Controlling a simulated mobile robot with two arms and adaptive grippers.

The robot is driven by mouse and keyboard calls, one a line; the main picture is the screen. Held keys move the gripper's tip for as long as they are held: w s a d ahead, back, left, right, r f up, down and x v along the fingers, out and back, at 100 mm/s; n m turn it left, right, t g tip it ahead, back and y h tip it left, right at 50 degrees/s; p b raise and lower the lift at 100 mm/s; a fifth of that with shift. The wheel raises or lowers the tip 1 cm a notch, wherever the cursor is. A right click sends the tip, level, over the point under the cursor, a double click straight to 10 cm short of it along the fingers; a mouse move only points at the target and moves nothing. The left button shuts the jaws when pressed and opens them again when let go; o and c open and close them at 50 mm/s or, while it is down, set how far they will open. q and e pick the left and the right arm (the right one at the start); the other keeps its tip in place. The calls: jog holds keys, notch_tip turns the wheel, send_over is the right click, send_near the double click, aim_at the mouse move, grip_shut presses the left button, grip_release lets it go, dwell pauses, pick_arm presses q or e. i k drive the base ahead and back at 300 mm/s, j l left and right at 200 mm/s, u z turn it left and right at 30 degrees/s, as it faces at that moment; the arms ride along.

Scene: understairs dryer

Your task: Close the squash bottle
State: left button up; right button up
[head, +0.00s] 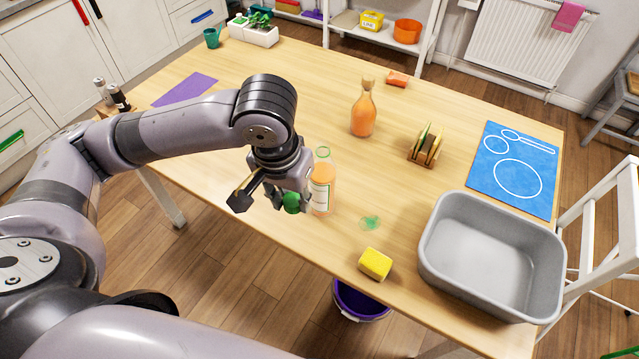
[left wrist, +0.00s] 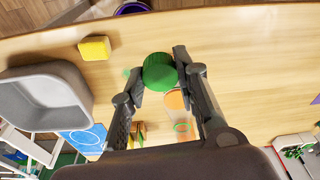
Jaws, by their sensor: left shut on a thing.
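The squash bottle (head: 322,190) stands upright near the table's front edge, clear with orange liquid, a pale label and an uncapped neck with a green rim. In the left wrist view the bottle (left wrist: 176,108) shows behind the cap, between my fingers. My left gripper (head: 289,199) is shut on a round green cap (head: 292,204). The cap is held left of the bottle in the head view, apart from the neck. The wrist view shows the cap (left wrist: 160,72) between the fingertips. My right gripper is out of view.
A green patch (head: 370,223) and a yellow sponge (head: 375,264) lie right of the bottle, with a grey basin (head: 491,259) beyond. A corked orange bottle (head: 363,114) and a wooden rack (head: 426,149) stand behind.

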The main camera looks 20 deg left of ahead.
aim_at(322, 182)
jog(key=j+z, duration=0.45)
jog(key=j, duration=0.6)
jog(key=j+z, duration=0.4)
jog(key=j, duration=0.65)
jog(key=k, duration=0.05)
